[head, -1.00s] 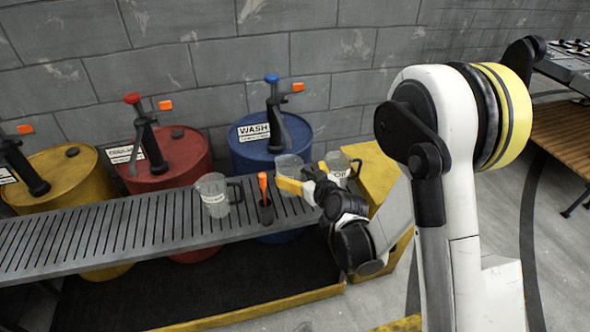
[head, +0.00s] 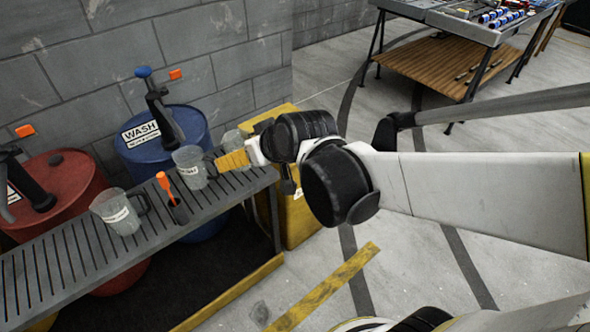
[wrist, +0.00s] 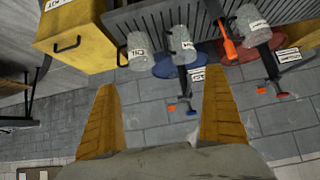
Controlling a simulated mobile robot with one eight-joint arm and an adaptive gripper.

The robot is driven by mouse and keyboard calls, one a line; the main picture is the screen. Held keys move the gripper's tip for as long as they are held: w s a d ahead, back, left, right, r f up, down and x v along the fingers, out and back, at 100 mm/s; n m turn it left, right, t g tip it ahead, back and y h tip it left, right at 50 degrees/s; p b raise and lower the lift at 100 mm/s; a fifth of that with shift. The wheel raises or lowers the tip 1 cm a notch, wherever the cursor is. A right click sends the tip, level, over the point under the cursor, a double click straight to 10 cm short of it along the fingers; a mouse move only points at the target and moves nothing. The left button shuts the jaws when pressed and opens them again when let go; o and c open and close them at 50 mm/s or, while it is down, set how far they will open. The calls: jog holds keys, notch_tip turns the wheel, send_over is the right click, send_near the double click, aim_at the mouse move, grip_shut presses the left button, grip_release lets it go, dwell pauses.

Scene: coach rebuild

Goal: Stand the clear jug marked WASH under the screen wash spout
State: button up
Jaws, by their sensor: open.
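A clear jug (head: 190,168) stands upright on the slatted bench below the black spout (head: 163,112) of the blue drum (head: 162,155) labelled WASH. Its own label is too blurred to read in the head view; it also shows in the wrist view (wrist: 182,45). The spout tip appears at or just above its mouth. My gripper (head: 234,160) is just right of this jug. In the wrist view my gripper (wrist: 162,112) has its yellow fingers wide apart with nothing between them. I cannot tell whether a finger touches the jug.
A second clear jug (head: 118,211) stands left on the bench (head: 75,255). A third jug marked OIL (wrist: 137,50) is close on the other side. An orange-handled tool (head: 166,188) stands between the two nearer jugs. A yellow cabinet (head: 297,212) adjoins the bench's right end.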

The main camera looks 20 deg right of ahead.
jog(key=s+d+m+g+h, duration=0.1)
jog(key=s+d, duration=0.2)
jog(key=s, duration=0.4)
jog(key=s+d+m+g+h, duration=0.1)
jog(key=s+d, duration=0.3)
jog(key=s, duration=0.4)
jog(key=shift+s+r+m, duration=0.15)
jog(key=shift+m, duration=0.15)
jog(key=shift+c, duration=0.3)
